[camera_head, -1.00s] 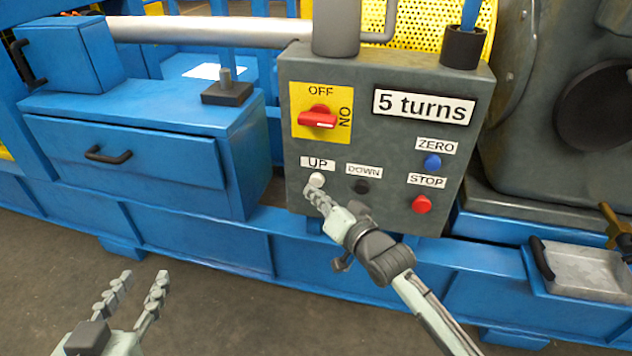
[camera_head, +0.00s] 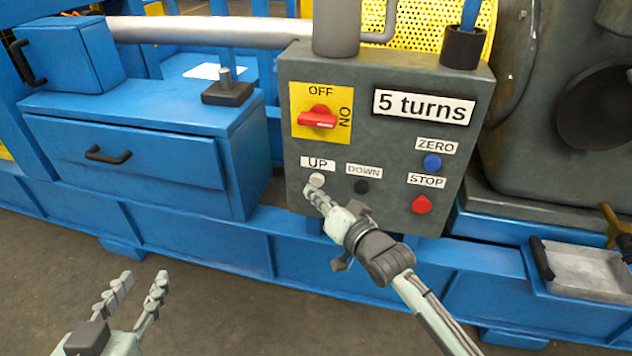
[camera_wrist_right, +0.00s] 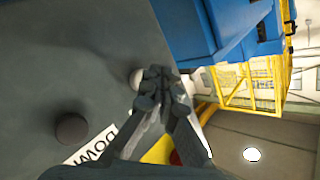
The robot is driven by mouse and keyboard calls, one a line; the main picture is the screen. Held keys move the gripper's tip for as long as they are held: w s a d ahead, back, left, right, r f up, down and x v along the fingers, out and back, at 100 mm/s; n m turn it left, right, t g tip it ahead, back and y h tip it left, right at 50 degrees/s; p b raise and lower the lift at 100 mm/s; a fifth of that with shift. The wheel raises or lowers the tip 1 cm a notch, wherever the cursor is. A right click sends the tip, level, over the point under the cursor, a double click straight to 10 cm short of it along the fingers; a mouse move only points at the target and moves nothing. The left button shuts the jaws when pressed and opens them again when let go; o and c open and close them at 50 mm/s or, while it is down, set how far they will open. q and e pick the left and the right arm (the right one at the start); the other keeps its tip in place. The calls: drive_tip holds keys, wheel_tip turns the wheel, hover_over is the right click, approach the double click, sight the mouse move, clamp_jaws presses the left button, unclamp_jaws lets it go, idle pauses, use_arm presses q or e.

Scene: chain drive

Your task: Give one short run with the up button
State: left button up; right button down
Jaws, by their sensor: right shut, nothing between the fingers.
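The grey control box (camera_head: 390,130) stands in the middle of the head view. Its white up button (camera_head: 317,180) sits under the UP label (camera_head: 318,163). My right gripper (camera_head: 312,192) is shut and empty, with its tips at the lower edge of the up button. In the right wrist view the shut fingertips (camera_wrist_right: 157,74) partly cover the white up button (camera_wrist_right: 136,78). I cannot tell whether they touch or press it. The display sign (camera_head: 423,106) reads "5 turns". My left gripper (camera_head: 142,283) is open and empty at the lower left, above the floor.
The black down button (camera_head: 362,186), red stop button (camera_head: 421,204) and blue zero button (camera_head: 432,162) are on the same face. The red OFF/ON switch (camera_head: 318,117) is above. A blue drawer cabinet (camera_head: 140,150) stands left; a metal tray (camera_head: 590,272) is at right.

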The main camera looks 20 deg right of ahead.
drive_tip(key=shift+w+d, duration=0.25)
drive_tip(key=shift+w, duration=0.05)
drive_tip(key=shift+w+d+p, duration=0.3)
drive_tip(key=shift+w+p, duration=0.1)
drive_tip(key=shift+w, duration=0.05)
idle(0.8)
idle(2.8)
drive_tip(key=shift+s+a+p, duration=0.55)
drive_tip(key=shift+s+p, duration=0.1)
drive_tip(key=shift+s, duration=0.15)
